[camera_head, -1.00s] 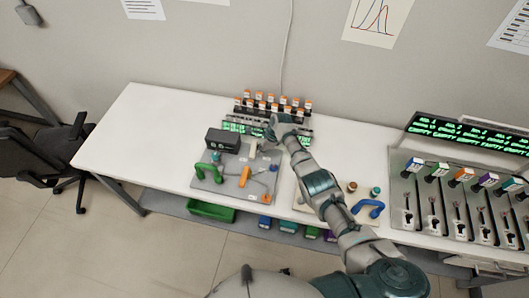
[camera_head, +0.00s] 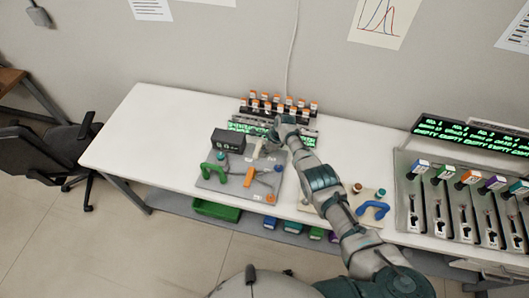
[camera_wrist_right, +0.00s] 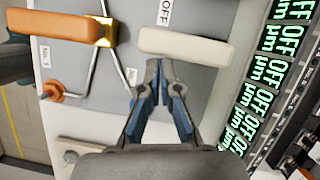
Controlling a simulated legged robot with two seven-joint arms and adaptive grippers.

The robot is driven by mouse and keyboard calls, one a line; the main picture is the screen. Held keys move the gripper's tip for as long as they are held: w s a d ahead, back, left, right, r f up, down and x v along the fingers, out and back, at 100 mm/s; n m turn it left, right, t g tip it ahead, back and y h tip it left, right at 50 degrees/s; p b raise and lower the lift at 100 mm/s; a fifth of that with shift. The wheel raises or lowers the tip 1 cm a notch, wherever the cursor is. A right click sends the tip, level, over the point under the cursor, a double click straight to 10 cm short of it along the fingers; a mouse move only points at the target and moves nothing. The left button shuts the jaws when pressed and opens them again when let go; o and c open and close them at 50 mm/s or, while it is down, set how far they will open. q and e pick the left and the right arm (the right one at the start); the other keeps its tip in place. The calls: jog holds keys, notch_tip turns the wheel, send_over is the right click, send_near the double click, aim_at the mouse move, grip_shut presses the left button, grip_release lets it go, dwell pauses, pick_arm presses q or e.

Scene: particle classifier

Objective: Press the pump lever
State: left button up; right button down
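A grey panel (camera_head: 215,184) on the white table carries a white lever (camera_head: 259,149) and an orange lever (camera_head: 249,176). No readable label names the pump. In the right wrist view, the white lever (camera_wrist_right: 185,46) lies crosswise just beyond my fingertips, beside an "OFF" label. The orange lever (camera_wrist_right: 62,26) is at upper left. My right gripper (camera_wrist_right: 160,66) has its fingertips together, with nothing seen between them. The tips are at the lever's near edge; I cannot tell whether they touch. The right gripper (camera_head: 281,128) also shows in the head view. My left gripper is not in view.
A green handle (camera_head: 212,170) and a dark box (camera_head: 227,141) stand on the panel. Behind are several orange-capped bottles (camera_head: 285,105) and green displays. A blue handle (camera_head: 373,209) and a slotted rack (camera_head: 455,205) are at right. The table's left part is clear.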

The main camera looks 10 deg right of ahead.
jog(key=d+p, duration=0.1)
jog(key=s+d+p, duration=0.1)
jog(key=d+p, duration=0.1)
jog(key=shift+s+r, duration=0.15)
jog(key=shift+r, duration=0.05)
jog(key=s+p+v, duration=0.1)
jog(key=p+v, duration=0.1)
jog(key=v, duration=0.7)
jog(key=shift+d+r+p, duration=0.25)
jog(key=shift+p, duration=0.05)
jog(key=shift+d, duration=0.1)
